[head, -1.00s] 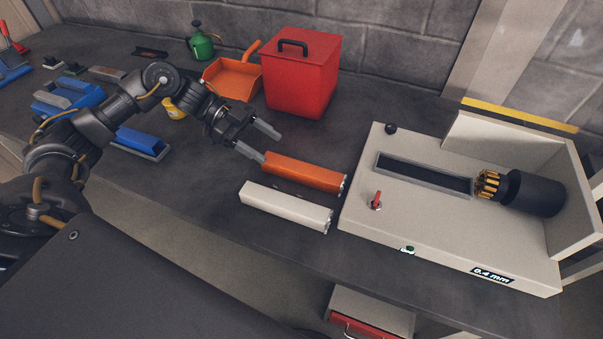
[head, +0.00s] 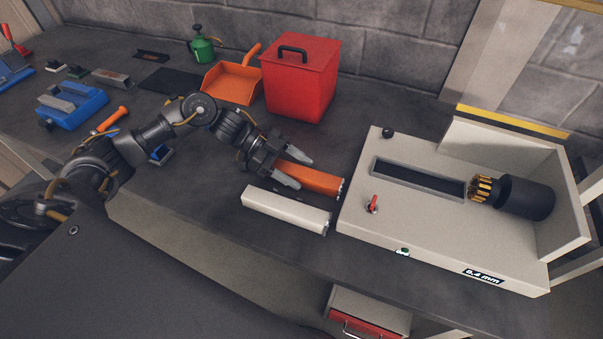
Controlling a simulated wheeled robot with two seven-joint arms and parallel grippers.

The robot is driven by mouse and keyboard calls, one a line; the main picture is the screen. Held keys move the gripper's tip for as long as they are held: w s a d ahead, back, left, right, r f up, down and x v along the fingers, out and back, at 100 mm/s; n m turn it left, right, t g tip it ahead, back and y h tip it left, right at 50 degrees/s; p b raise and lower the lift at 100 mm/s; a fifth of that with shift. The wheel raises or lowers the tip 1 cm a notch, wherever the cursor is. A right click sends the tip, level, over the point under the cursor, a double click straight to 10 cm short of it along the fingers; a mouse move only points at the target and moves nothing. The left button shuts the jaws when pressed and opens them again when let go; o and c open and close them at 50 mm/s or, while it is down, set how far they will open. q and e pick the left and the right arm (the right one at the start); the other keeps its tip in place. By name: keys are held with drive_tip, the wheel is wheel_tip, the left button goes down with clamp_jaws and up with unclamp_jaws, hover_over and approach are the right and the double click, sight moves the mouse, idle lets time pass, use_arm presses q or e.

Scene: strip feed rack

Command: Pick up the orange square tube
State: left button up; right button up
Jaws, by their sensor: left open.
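The orange square tube (head: 318,181) lies on the dark workbench, left of the cream machine. My left gripper (head: 299,171) is open over the left part of the tube, one finger on the far side and one on the near side in the picture. The hand hides the tube's left end. I cannot tell whether the fingers touch the tube. A white square tube (head: 286,210) lies nearer the bench's front edge, close to the near finger. My right gripper does not show.
The cream machine (head: 420,225) with a slot, red switch and black brush head stands right of the tubes. A red lidded bin (head: 300,78) and an orange dustpan (head: 230,84) stand behind. A blue vise-like block (head: 72,104) and a green sprayer (head: 203,46) are at left.

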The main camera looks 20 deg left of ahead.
use_arm(q)
drive_tip(key=shift+c, duration=0.3)
drive_tip(key=c, duration=1.2)
clamp_jaws()
drive_tip(key=shift+r, duration=0.1)
drive_tip(key=shift+r, duration=0.55)
drive_tip(key=s+d+r+b, duration=0.1)
drive_tip(key=s+d+r, duration=0.5)
drive_tip(key=d+r, duration=0.5)
drive_tip(key=shift+s+d+r, duration=0.3)
drive_tip(key=shift+d+r, duration=0.05)
drive_tip(key=shift+d, duration=0.25)
